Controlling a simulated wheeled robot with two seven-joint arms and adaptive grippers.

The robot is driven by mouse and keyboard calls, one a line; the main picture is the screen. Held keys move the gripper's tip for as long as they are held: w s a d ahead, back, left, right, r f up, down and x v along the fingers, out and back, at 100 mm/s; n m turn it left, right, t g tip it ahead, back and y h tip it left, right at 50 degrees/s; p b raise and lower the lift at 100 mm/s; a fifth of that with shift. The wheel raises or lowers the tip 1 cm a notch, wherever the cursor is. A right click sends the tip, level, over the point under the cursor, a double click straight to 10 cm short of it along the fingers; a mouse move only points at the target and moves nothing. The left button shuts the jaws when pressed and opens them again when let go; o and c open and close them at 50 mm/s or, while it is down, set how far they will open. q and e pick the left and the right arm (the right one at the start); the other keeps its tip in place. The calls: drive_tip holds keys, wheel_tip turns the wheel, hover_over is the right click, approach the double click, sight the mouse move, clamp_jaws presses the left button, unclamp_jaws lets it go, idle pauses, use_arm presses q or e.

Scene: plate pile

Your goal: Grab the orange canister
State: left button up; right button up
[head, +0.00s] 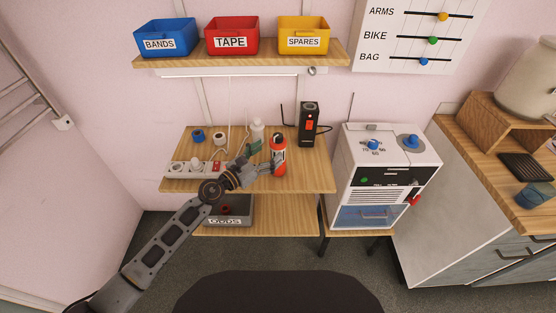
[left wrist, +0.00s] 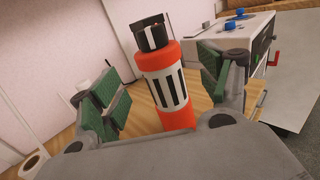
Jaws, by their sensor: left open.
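The orange canister (head: 279,166), with a white band and dark top, stands upright on the wooden shelf table (head: 316,180). My left gripper (head: 262,160) reaches in from the left beside it. In the left wrist view the orange canister (left wrist: 174,116) shows between the two green-padded fingers, which are open, with a visible gap on its left side. My right gripper is not in view.
A black device (head: 309,130) stands behind and right of the canister, and a white bottle (head: 257,130) behind left. A power strip (head: 194,168) lies left. A white machine (head: 388,165) stands to the right. A shelf (head: 338,53) with bins hangs above.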

sight(272, 149)
use_arm(q)
drive_tip(key=shift+w+d, duration=0.5)
drive_tip(key=shift+w, duration=0.05)
drive_tip(key=x, duration=0.2)
drive_tip(key=shift+w+d, duration=0.15)
drive_tip(key=shift+d, duration=0.05)
drive_tip(key=shift+w+d, duration=0.5)
drive_tip(key=c, duration=1.7)
drive_tip(key=shift+r, duration=0.1)
clamp_jaws()
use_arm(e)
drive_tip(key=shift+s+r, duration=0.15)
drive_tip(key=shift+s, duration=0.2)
